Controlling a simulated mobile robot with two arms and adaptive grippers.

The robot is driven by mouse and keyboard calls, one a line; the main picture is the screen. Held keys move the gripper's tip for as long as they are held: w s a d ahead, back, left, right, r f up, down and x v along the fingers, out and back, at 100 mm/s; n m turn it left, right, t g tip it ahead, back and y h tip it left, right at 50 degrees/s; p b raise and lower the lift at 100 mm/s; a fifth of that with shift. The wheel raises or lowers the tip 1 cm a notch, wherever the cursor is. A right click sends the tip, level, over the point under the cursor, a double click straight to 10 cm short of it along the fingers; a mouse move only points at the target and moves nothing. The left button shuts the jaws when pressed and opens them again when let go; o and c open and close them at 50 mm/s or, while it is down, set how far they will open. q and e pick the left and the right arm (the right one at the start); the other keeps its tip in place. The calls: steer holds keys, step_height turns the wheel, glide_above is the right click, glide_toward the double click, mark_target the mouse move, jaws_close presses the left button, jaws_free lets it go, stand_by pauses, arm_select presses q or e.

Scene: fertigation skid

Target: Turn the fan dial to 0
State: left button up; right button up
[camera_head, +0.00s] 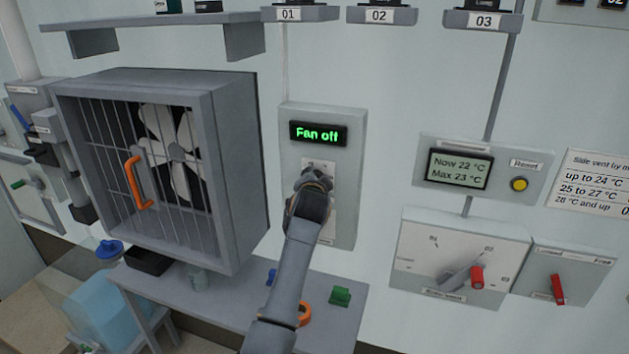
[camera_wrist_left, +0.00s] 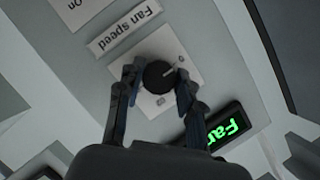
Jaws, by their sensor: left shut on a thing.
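My left gripper (camera_wrist_left: 157,75) is shut on the dial, one finger on each side. In the head view my left gripper (camera_head: 315,180) covers the dial on the grey fan panel (camera_head: 345,215). The green display (camera_head: 318,134) above it reads "Fan off". My right gripper is not in view.
A caged fan box (camera_head: 235,150) with an orange handle (camera_head: 135,183) juts out left of the panel. A low grey shelf (camera_head: 225,295) lies below. To the right are a temperature box (camera_head: 500,175) and a selector panel (camera_head: 420,245) with a red-tipped lever.

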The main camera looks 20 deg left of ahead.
arm_select(q)
steer(key=o, duration=1.2)
steer(key=shift+f, duration=0.1)
steer(key=shift+c, duration=0.2)
steer(key=v, duration=0.7)
steer(key=shift+s, duration=0.2)
steer(key=shift+d, duration=0.1)
